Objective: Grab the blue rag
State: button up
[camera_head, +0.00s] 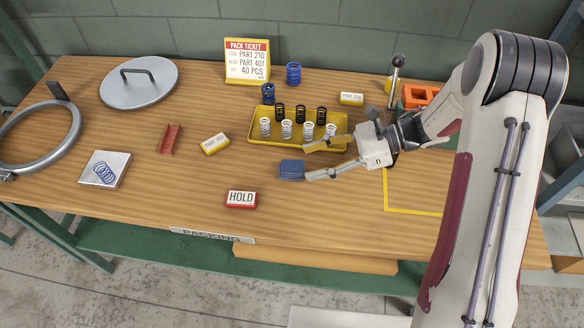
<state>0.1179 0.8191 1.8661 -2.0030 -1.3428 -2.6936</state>
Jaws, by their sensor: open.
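The blue rag (291,169) is a small folded blue pad lying on the wooden table, just in front of the yellow tray. My gripper (308,163) comes in from the right with its two fingers spread apart and nothing between them. The lower finger's tip is right beside the rag's right edge; I cannot tell whether it touches. The upper finger reaches across the tray's front right corner.
The yellow tray (262,139) holds several black and white springs. Blue springs (293,73) stand behind it by the pack ticket (247,60). A red HOLD block (241,199) lies front left of the rag. The table front is mostly clear.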

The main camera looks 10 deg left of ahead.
aim_at(296, 166)
jog(key=shift+x, duration=3.1)
jog(key=c, duration=1)
